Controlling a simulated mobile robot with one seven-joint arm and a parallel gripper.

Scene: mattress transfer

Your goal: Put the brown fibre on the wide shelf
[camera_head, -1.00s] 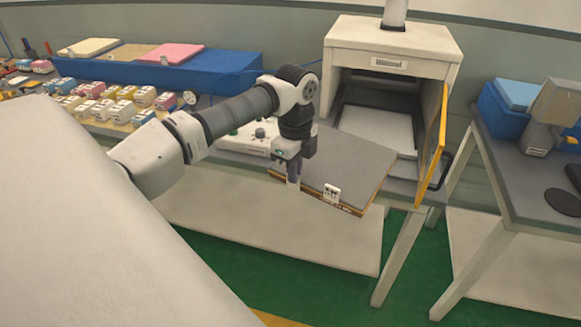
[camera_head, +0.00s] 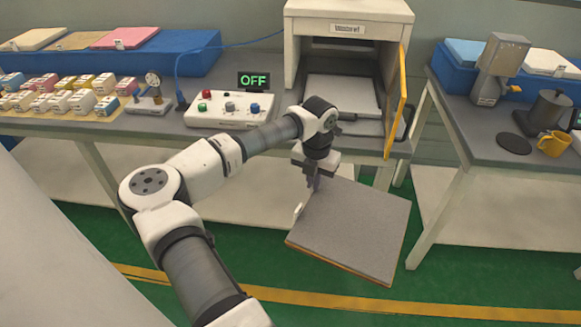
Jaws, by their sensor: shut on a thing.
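The slab hangs over the floor in front of the bench, slightly tilted. A white tag (camera_head: 298,210) shows at its left edge; no label is readable. I cannot tell for sure that this slab is the brown fibre. A tan pad (camera_head: 82,41) lies between a cream pad (camera_head: 38,39) and a pink pad (camera_head: 125,38) on the long blue block (camera_head: 175,65) at back left. A long white lower shelf (camera_head: 245,195) runs under the bench.
The white cabinet (camera_head: 350,15) stands open, its orange-edged door (camera_head: 396,100) swung out to the right, with a pale pad (camera_head: 342,96) inside. A control box (camera_head: 230,110) with an OFF sign and small boxes stand on the bench. A table at right holds a kettle (camera_head: 550,110).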

